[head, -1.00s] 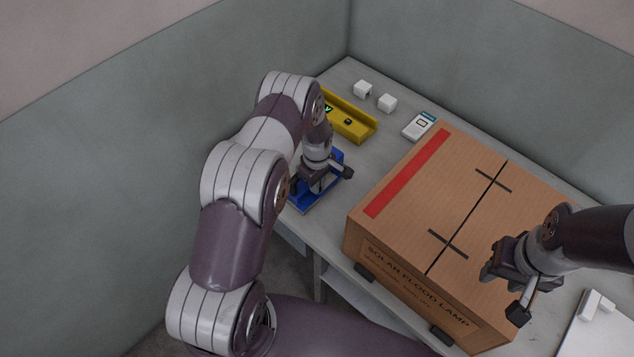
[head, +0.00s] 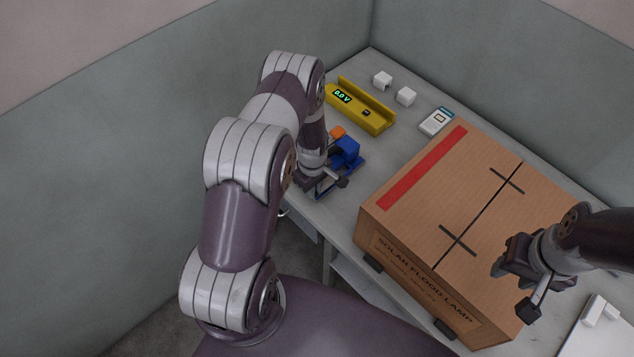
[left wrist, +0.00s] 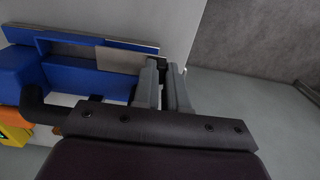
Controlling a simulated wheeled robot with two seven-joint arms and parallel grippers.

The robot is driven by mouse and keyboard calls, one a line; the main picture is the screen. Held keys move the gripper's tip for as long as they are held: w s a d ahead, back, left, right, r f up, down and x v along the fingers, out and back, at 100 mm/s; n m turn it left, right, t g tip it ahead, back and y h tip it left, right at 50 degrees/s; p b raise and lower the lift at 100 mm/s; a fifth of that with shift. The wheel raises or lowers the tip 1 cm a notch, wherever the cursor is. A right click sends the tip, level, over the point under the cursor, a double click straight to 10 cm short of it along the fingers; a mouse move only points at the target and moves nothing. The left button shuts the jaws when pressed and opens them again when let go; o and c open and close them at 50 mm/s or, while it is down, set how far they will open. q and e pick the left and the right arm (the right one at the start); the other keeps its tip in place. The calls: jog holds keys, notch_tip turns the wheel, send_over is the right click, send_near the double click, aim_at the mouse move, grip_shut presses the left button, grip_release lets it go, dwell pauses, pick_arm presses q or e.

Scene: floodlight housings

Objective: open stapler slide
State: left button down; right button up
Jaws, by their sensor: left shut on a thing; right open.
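The blue stapler (head: 347,150) lies on the table left of the cardboard box, with an orange part (head: 337,132) at its far side. My left gripper (head: 325,186) is at its near end, by the table's edge, and hides part of it. In the left wrist view the stapler's blue frame (left wrist: 75,77) and a grey metal strip (left wrist: 125,57) show. The left fingers (left wrist: 166,88) are closed on a small dark piece beside the strip's end, seemingly the slide's tab, mostly hidden. My right gripper (head: 523,280) is open and empty above the box's right part.
A large cardboard box (head: 450,205) fills the table's middle. Behind the stapler are a yellow tray-like device (head: 365,110) with a lit display, two white cubes (head: 405,96) and a small white meter (head: 436,121). A white panel (head: 590,335) lies at lower right.

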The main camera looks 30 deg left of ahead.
pick_arm(q)
jog(key=c, duration=1.2)
grip_release()
jog(key=shift+o, duration=0.2)
jog(key=shift+r, duration=0.15)
jog(key=shift+w+r, duration=0.1)
jog(key=shift+r, duration=0.3)
notch_tip(320, 180, up, 12)
jog(key=b, duration=0.2)
jog(key=shift+f, duration=0.15)
